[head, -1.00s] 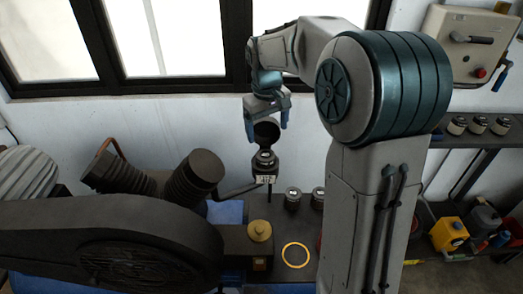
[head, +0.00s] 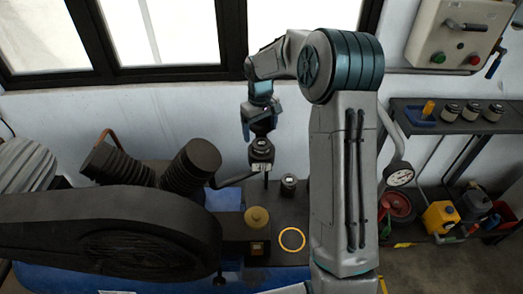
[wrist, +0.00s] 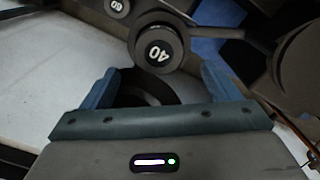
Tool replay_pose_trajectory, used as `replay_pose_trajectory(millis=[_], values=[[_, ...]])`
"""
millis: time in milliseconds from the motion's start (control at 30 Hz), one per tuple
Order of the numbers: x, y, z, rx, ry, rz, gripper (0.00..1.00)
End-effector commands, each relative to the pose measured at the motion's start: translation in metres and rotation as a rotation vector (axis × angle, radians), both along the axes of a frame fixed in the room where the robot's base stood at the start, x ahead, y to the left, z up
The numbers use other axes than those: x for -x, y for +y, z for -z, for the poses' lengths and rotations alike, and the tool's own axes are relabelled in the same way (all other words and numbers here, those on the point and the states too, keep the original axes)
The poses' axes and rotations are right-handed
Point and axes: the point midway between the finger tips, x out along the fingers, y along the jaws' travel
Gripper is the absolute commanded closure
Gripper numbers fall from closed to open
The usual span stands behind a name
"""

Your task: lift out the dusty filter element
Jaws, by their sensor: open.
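A dark cylindrical element (head: 261,144) with a pale band sits upright in a black housing (head: 261,158) with a white label, beyond the motor block. In the wrist view, a dark round top marked "40" (wrist: 160,50) is just beyond my fingertips. I cannot tell whether it is dusty. My gripper (head: 260,129) hangs above the housing, pointing down. In the wrist view my gripper (wrist: 162,78) has its blue fingers apart with nothing clamped. A dark round part (wrist: 145,92) shows between the fingers; whether it is an open lid is unclear.
A similar canister (head: 289,184) stands on the bench, right of the housing. A second top marked "60" (wrist: 117,6) shows in the wrist view. A large black belt guard (head: 110,235) and finned cylinders (head: 197,170) lie left. A shelf (head: 455,125) with more canisters is right.

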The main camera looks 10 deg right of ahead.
Motion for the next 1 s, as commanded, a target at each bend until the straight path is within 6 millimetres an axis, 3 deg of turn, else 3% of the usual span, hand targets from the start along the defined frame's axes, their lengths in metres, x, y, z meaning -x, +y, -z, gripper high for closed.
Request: replay_pose_trajectory(millis=[400, 633, 667, 833, 1000], values=[[0.001, -0.002, 0.049, 0.0, 0.001, -0.001, 0.17], [0.001, -0.002, 0.052, 0.0, -0.001, 0.0, 0.17], [0.001, -0.002, 0.052, 0.0, -0.001, 0.0, 0.2], [0.001, -0.002, 0.052, 0.0, -0.001, 0.0, 0.68], [0.0, -0.002, 0.051, 0.001, -0.001, 0.0, 0.68]])
